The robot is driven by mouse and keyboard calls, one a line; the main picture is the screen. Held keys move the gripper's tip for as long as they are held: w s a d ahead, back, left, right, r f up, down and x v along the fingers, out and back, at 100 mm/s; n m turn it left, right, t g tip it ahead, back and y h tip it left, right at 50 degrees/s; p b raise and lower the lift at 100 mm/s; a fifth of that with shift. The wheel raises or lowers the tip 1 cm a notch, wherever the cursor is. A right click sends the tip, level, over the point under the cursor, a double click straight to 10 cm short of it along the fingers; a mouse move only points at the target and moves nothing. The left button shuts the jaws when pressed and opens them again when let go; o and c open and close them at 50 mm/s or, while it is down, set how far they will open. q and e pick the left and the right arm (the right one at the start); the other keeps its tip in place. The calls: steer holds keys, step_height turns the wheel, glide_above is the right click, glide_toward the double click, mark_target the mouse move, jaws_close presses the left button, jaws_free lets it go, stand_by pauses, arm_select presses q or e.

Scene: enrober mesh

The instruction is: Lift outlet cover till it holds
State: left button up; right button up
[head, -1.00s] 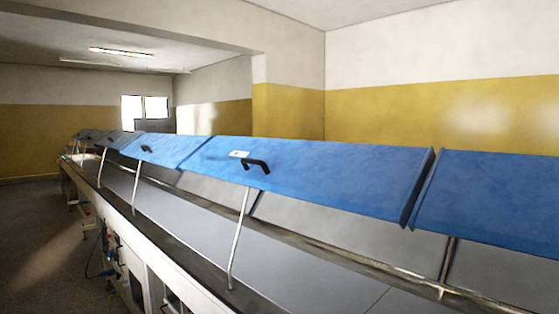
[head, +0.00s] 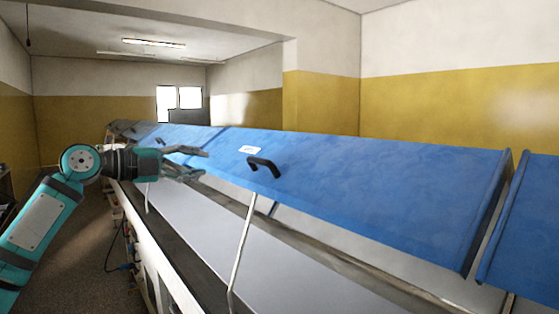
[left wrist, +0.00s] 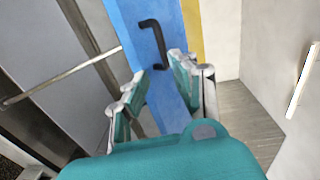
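A long blue cover (head: 345,187) with a black handle (head: 263,166) and a small white label stands tilted up over the grey belt in the head view. A thin metal rod (head: 243,240) runs from the belt's edge up to its lower edge. Which blue cover is the outlet one is not marked legibly. My left gripper (head: 205,165) is open and empty, left of the handle and apart from it. In the left wrist view, the handle (left wrist: 155,42) on the blue cover (left wrist: 128,20) shows beyond and between the open fingers (left wrist: 160,82). My right gripper is not in view.
Another blue cover (head: 527,235) adjoins at the right, with a narrow gap between. More covers run into the distance. The grey belt (head: 285,268) lies below. The floor (head: 85,250) left of the machine is partly open, with a hanging cable nearby.

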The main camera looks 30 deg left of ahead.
mark_target(255, 160)
arm_select(q)
steer(key=p+x, duration=0.9)
steer(key=x, duration=0.6)
steer(key=shift+w+d+r+p, duration=0.15)
steer(key=shift+w+d+p, duration=0.1)
steer(key=shift+p, duration=0.15)
steer(key=shift+w+d, duration=0.15)
steer(key=shift+w, duration=0.35)
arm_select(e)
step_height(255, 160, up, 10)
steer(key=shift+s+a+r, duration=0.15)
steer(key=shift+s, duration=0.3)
arm_select(q)
jaws_close()
steer(key=shift+f, duration=0.25)
steer(key=shift+w+d+f, duration=0.1)
steer(key=shift+w, duration=0.05)
